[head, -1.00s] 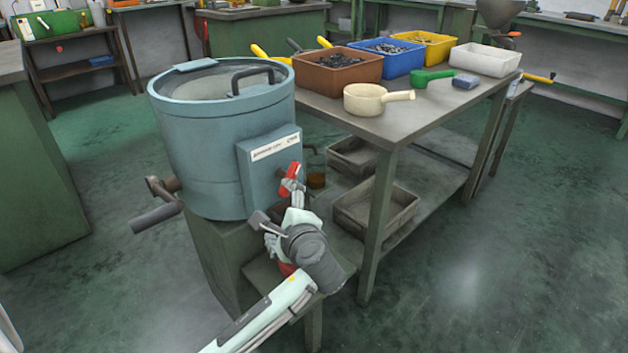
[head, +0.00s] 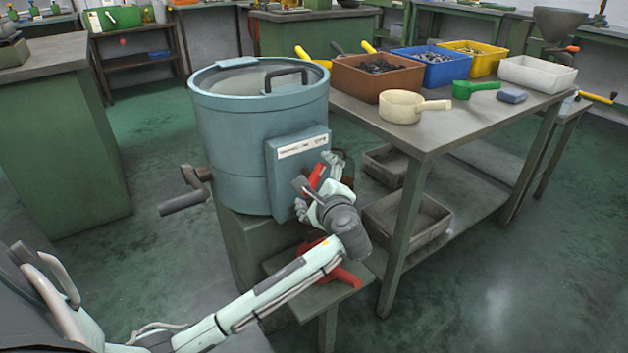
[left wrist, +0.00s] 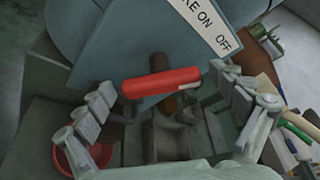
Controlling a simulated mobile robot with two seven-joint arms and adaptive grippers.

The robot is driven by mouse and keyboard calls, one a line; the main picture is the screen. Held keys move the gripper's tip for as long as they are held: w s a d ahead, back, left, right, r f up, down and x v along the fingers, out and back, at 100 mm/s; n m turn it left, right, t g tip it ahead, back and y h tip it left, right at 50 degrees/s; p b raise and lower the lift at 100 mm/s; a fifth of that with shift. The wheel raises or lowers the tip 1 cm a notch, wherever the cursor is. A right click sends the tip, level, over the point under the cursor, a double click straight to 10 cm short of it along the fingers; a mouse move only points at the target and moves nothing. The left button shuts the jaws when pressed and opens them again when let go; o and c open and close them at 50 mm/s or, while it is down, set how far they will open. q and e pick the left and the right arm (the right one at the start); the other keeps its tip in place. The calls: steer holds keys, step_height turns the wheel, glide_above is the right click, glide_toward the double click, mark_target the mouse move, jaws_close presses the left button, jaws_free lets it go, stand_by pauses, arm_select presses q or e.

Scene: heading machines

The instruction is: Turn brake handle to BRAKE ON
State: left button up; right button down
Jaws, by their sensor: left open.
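The brake handle is a red bar (head: 316,177) on the front box (head: 283,178) of the blue-grey drum machine (head: 235,150). A white label (head: 301,146) sits above it. In the left wrist view the red bar (left wrist: 160,82) lies nearly crosswise on a dark pivot, and the label (left wrist: 208,22) reads "...KE ON" and "OFF". My left gripper (head: 314,186) is at the front box, its fingers spread around the handle. In the left wrist view the left gripper (left wrist: 165,105) is open, one finger towards each end of the bar; contact is not clear. My right gripper is out of view.
A crank (head: 185,200) sticks out at the drum's left. A red object (head: 340,276) lies on the low stand below my left arm. The workbench (head: 440,130) at the right holds bins, a cream scoop (head: 405,106) and a green scoop (head: 474,89). Open floor lies at front right.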

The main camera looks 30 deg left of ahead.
arm_select(q)
steer(key=shift+w+a, duration=0.2)
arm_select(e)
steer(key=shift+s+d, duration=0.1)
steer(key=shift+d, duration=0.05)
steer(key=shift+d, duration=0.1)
arm_select(q)
steer(key=shift+f, duration=0.1)
steer(key=c, duration=1.2)
